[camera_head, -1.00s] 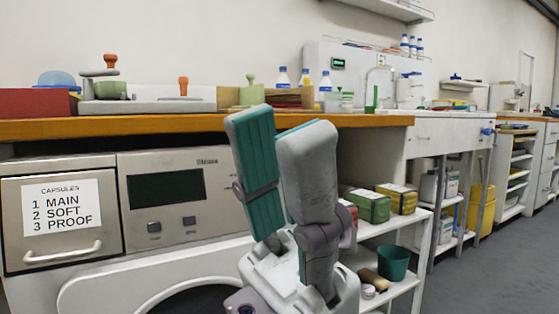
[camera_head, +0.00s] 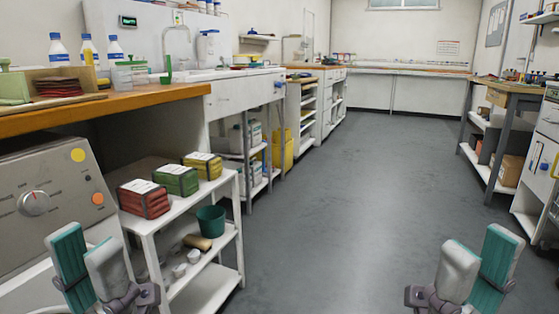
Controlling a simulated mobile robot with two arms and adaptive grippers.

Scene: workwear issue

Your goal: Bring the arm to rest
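My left gripper (camera_head: 86,246) is at the lower left of the head view, fingers pointing up. Its teal-lined fingers are apart, with nothing between them. My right gripper (camera_head: 481,246) is at the lower right, also pointing up, with its fingers apart and empty. Both are in front of the floor and furniture and hold nothing. The rest of both arms is outside the view.
A white shelf cart (camera_head: 218,184) at the left bears red (camera_head: 143,203), green (camera_head: 176,183) and yellow (camera_head: 204,167) bundles and a green bucket (camera_head: 211,221). A wooden-topped counter (camera_head: 140,99) stands behind. The grey floor (camera_head: 345,200) is clear between the grippers.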

